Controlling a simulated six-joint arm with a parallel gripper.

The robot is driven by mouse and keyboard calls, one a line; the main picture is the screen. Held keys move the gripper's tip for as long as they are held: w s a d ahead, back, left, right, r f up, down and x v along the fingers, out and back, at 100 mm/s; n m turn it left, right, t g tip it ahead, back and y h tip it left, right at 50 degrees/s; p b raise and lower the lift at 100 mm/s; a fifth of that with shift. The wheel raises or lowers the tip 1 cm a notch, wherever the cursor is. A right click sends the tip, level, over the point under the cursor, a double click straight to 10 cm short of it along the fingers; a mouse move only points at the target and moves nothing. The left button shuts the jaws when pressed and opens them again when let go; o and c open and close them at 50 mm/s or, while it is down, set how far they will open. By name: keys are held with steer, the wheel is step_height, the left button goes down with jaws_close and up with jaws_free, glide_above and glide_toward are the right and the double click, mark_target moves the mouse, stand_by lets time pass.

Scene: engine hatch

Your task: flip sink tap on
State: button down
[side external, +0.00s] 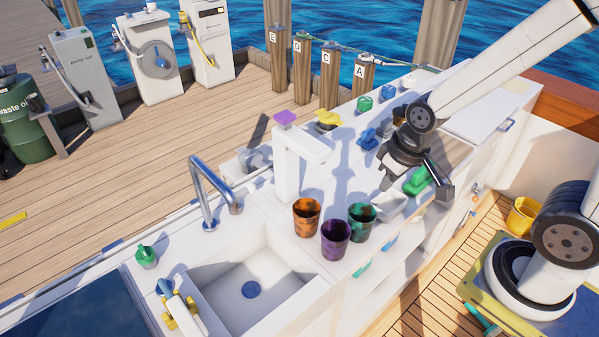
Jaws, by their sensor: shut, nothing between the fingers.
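The white sink (227,316) is at the lower centre, with a blue drain (250,289) in its basin. A chrome bent-neck tap (204,183) stands at its back left edge. A white square-cornered tap-like column (287,175) stands at its back right, with a purple flat piece (286,117) on top. I cannot tell which of the two the task means, or whether either is on; no water shows. My gripper (446,194) is shut and empty over the right part of the counter, well right of both and apart from them.
Orange (306,217), purple (335,239) and green (362,220) cups stand right of the sink. A green block (418,180) and white tray (388,206) lie near my gripper. Yellow-handled fittings (182,311) and a green bottle (147,257) are left of the sink.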

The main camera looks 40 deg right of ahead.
steer(key=shift+w+v, duration=0.45)
steer(key=shift+v, duration=1.65)
steer(key=w+a+r, duration=0.2)
steer(key=w, duration=0.8)
steer(key=w+a+r, duration=0.2)
steer(key=w, duration=0.9)
steer(key=w+a+f+t, duration=0.1)
steer(key=w+a, duration=0.2)
steer(key=w, duration=0.4)
steer(key=w+a+f, duration=0.2)
steer(key=w+a, duration=0.1)
steer(key=w, duration=0.4)
steer(key=s+a+x, duration=0.1)
steer(key=x, duration=1.2)
steer(key=shift+s+f, duration=0.25)
steer(key=shift+f, duration=0.2)
steer(key=shift+f, duration=0.15)
steer(key=shift+w+x, duration=0.2)
steer(key=shift+x, duration=4.65)
steer(key=shift+s, duration=0.15)
